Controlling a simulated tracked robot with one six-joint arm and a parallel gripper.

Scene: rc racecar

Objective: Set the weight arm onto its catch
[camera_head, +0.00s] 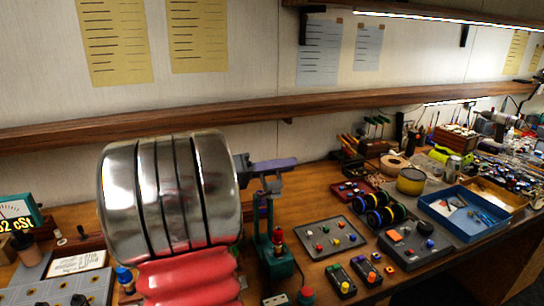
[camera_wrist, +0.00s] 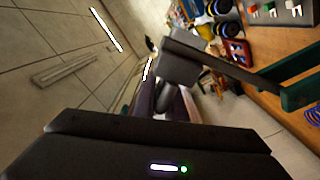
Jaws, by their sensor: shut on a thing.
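The weight arm (camera_wrist: 235,68) is a dark bar with a grey block-shaped weight (camera_wrist: 178,72) at one end. My gripper (camera_wrist: 170,100) is at that block and shut on it; the exact contact is partly hidden. In the head view, a dark grey and purple bar (camera_head: 275,164) shows above a green stand (camera_head: 275,258) with a red knob on its front. A large banded silver body with a red lower part hides what lies left of the bar. A green part (camera_wrist: 301,84) shows at the bar's far end in the wrist view. I cannot make out the catch.
A button panel (camera_head: 322,237) and small switch boxes (camera_head: 341,280) lie right of the stand. Black wheels (camera_head: 380,210), a grey control box (camera_head: 408,243) and a blue tray (camera_head: 462,214) lie farther right. A wooden shelf edge (camera_head: 290,106) runs along the wall above.

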